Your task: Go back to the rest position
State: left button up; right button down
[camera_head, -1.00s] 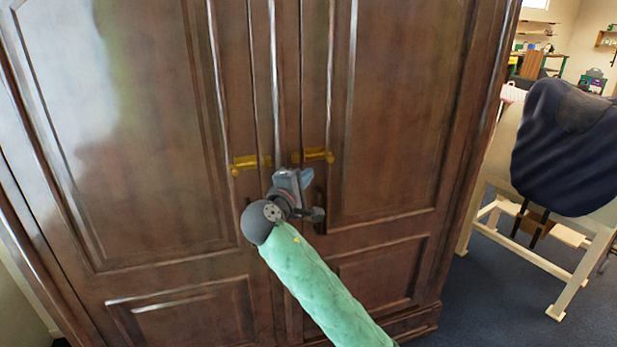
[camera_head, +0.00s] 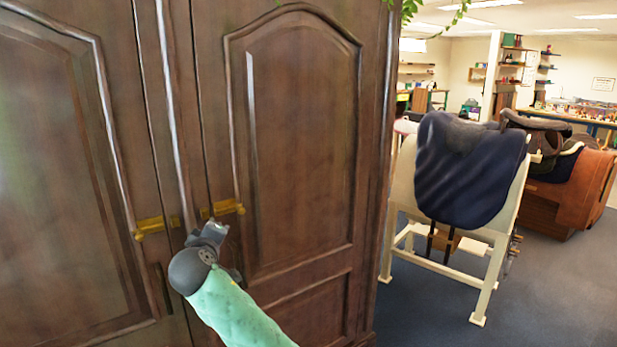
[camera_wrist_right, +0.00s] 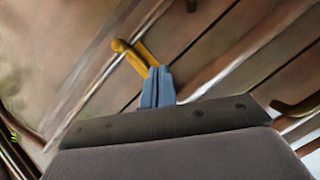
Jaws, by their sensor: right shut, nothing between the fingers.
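My right gripper (camera_head: 212,232) is at the end of a green-sleeved arm that comes in from the bottom. It is in front of the wooden cabinet (camera_head: 300,150), just below the brass handle of the right door (camera_head: 222,208). In the right wrist view its blue-grey fingers (camera_wrist_right: 158,78) are together with nothing between them. A yellow handle (camera_wrist_right: 133,55) shows just beyond the fingertips; I cannot tell whether they touch. The cabinet doors look shut. My left gripper is not in view.
Right of the cabinet, a dark blue saddle or cover (camera_head: 468,165) lies on a cream wooden stand (camera_head: 487,285). Brown saddlery (camera_head: 575,195) stands farther right. Blue carpet (camera_head: 420,320) is open floor in front of the stand. Shelves and benches line the far room.

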jog(key=w+d+f+m+g+y, duration=0.1)
jog(key=d+f+m+g, duration=0.15)
jog(key=d+f, duration=0.45)
jog(key=w+d+f+m+g+y, duration=0.1)
jog(key=d+f+m+g, duration=0.3)
jog(key=f, duration=0.6)
jog(key=s+d+f+m+g, duration=0.1)
jog(key=s+d+f, duration=0.2)
jog(key=d+f, duration=0.35)
jog(key=s+d+f+m, duration=0.1)
jog(key=s+d+f, duration=0.2)
jog(key=f, duration=0.6)
jog(key=s+d+f+g, duration=0.1)
jog(key=s+d+f, duration=0.2)
jog(key=d+f, duration=0.3)
jog(key=s+d+f+m+g+h, duration=0.1)
jog(key=s+d+f+g, duration=0.1)
jog(key=s+d+f, duration=0.55)
jog(key=s+d+f+m+g+h, duration=0.1)
jog(key=s+d+f, duration=0.2)
jog(key=s+f, duration=0.85)
jog(key=s+d+f+g, duration=0.1)
jog(key=s+f, duration=0.4)
jog(key=s, duration=0.5)
jog(key=s+d+f+g, duration=0.1)
jog(key=s+f, duration=0.4)
jog(key=s, duration=0.5)
jog(key=shift+s+d+f+g+h, duration=0.15)
jog(key=shift+d+g+h, duration=0.15)
jog(key=shift+g, duration=0.35)
